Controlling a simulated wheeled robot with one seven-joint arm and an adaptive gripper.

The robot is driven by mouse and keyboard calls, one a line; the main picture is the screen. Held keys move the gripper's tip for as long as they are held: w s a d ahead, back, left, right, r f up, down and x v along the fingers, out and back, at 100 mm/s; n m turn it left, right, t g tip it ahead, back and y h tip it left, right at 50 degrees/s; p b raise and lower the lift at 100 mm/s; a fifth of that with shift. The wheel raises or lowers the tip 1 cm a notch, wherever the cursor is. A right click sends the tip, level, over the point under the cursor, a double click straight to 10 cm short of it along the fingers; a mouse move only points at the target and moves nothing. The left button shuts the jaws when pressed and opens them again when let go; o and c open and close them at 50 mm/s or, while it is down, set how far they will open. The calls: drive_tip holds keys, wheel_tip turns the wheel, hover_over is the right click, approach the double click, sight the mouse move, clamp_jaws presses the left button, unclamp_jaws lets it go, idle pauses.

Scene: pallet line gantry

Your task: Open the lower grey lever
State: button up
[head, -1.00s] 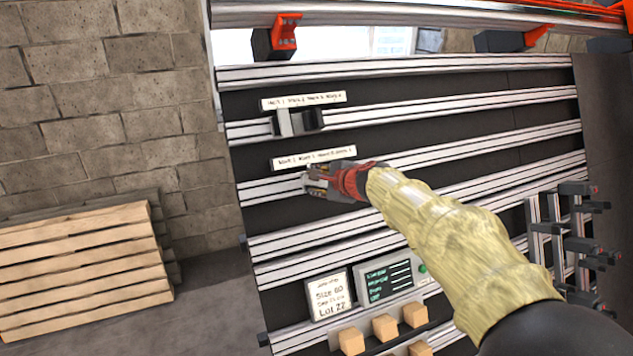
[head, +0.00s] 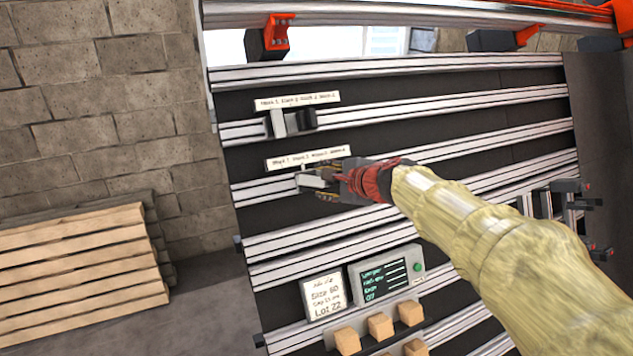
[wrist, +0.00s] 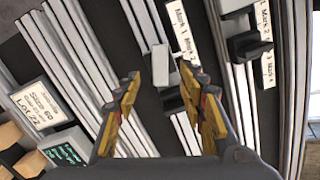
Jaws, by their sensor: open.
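The lower grey lever (head: 311,180) is on the rail under the lower white label (head: 308,158). In the wrist view its pale grey block (wrist: 160,64) shows beyond the fingertips, with a dark block (wrist: 172,98) beside it. My gripper (head: 331,181) is open just to the right of the lever in the head view and partly hides that area. In the wrist view my gripper (wrist: 160,80) has its yellow fingers spread on either side of the lever's line. I cannot tell whether a finger touches it. The upper grey lever (head: 278,123) stands on the rail above.
An upper label (head: 297,101) sits above the upper lever. Lower down are a lot card (head: 324,296), a display panel (head: 387,276) and wooden blocks (head: 380,325). Dark clamps (head: 569,186) stick out at right.

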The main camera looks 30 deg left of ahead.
drive_tip(key=v, duration=0.3)
drive_tip(key=shift+s+d, duration=0.1)
drive_tip(key=shift+d, duration=0.05)
idle(0.5)
drive_tip(key=s+d+f+n+g+h+b, duration=0.1)
drive_tip(key=s+d+f+n+g+h, duration=0.1)
drive_tip(key=s+d+f+n, duration=0.3)
drive_tip(key=s+d+f+n+g+h, duration=0.1)
drive_tip(key=s+d+f+n, duration=0.2)
drive_tip(key=f, duration=0.5)
drive_tip(key=s+d+f+n+h+b, duration=0.1)
drive_tip(key=s+d+f+h+b, duration=0.1)
drive_tip(key=s+d+f+b, duration=0.5)
drive_tip(key=s+d+f+n+t+h+b, duration=0.1)
drive_tip(key=s+d+f+h+b, duration=0.2)
drive_tip(key=s+d+f+b, duration=0.5)
drive_tip(key=s+d+f+n+h+b, duration=0.1)
drive_tip(key=s+d+f+b, duration=0.6)
drive_tip(key=d, duration=1.8)
drive_tip(key=shift+s+f+t+h+b, duration=0.35)
drive_tip(key=shift+s+f+h, duration=0.45)
drive_tip(key=shift+f, duration=0.95)
